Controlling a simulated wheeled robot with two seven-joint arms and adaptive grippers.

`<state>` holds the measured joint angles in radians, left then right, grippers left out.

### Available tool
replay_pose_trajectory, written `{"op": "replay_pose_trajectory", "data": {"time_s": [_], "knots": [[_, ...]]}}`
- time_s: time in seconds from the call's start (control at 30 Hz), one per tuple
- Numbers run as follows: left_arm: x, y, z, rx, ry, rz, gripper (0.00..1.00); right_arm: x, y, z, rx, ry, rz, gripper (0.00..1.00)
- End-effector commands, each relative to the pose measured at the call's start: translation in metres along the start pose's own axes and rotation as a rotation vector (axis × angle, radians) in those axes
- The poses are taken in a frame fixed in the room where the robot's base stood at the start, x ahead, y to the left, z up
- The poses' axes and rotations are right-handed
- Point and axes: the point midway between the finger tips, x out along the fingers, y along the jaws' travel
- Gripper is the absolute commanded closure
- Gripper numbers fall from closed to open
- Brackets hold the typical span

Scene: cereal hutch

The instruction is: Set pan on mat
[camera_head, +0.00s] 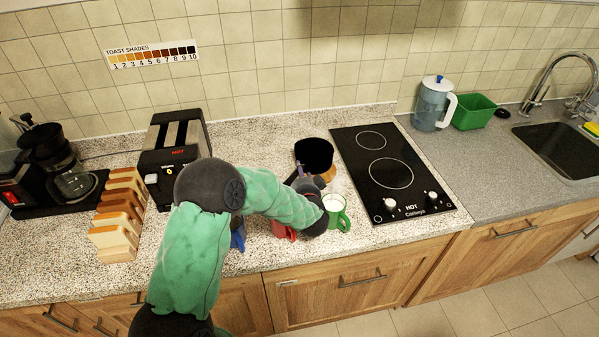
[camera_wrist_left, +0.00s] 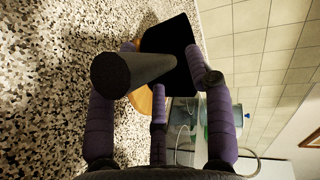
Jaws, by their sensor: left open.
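The black pan (camera_head: 314,153) is on the counter just left of the hob, and it also shows in the left wrist view (camera_wrist_left: 168,45). A round tan mat (camera_head: 328,174) shows partly below the pan; its edge also shows in the left wrist view (camera_wrist_left: 143,101). The pan covers most of it, and I cannot tell whether the pan rests flat on it. My left gripper (camera_head: 306,181) is open at the pan's handle (camera_wrist_left: 130,72), with its purple fingers spread around the handle. My right gripper is not in view.
A green mug (camera_head: 336,211) and a red mug (camera_head: 283,230) stand near my left wrist, by the counter's front. The hob (camera_head: 391,172) is to the right, marked hot. The toaster (camera_head: 176,150) and bread slices (camera_head: 119,219) are to the left.

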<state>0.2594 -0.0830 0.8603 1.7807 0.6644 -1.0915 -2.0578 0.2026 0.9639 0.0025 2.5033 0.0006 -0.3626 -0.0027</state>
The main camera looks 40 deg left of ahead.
Motion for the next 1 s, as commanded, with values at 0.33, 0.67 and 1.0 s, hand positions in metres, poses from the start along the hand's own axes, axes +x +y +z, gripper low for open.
{"op": "replay_pose_trajectory", "data": {"time_s": [0.33, 0.67, 1.0], "knots": [[-0.051, -0.002, -0.001, 0.000, 0.001, 0.000, 0.48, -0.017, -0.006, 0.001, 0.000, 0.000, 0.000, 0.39], [-0.059, 0.000, 0.000, 0.000, 0.000, -0.001, 0.48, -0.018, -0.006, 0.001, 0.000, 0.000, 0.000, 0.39], [-0.059, 0.000, 0.000, -0.001, 0.000, -0.001, 0.48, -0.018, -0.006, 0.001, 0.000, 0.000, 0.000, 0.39]]}}
